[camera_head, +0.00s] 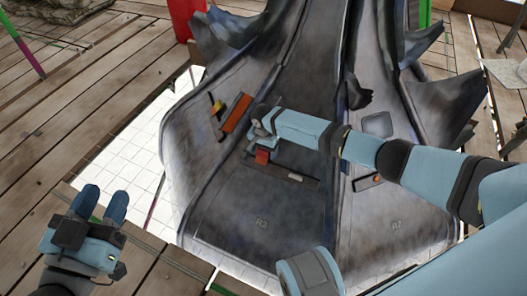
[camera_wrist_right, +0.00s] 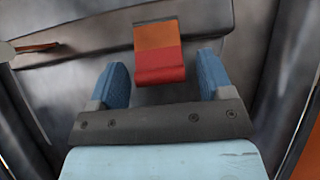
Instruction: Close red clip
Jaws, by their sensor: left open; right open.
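The red clip (camera_head: 262,156) sits at the left end of a dark slot strip on the middle grey panel of the finial. In the right wrist view it is a block (camera_wrist_right: 160,52), orange above and red below, standing out from the panel. My right gripper (camera_head: 259,133) is open above it. In the wrist view its two blue fingers (camera_wrist_right: 163,80) stand on either side of the block's lower end, with a gap on each side. My left gripper (camera_head: 101,204) is open and empty at the lower left, over the wooden deck, far from the clip.
An orange bar (camera_head: 236,114) lies in a slot on the left panel. A small light-coloured clip (camera_head: 297,177) is on the same strip as the red clip. Another clip (camera_head: 376,178) is on the right panel. Jagged grey fins (camera_head: 449,100) rise at the right. A red post (camera_head: 187,18) stands behind.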

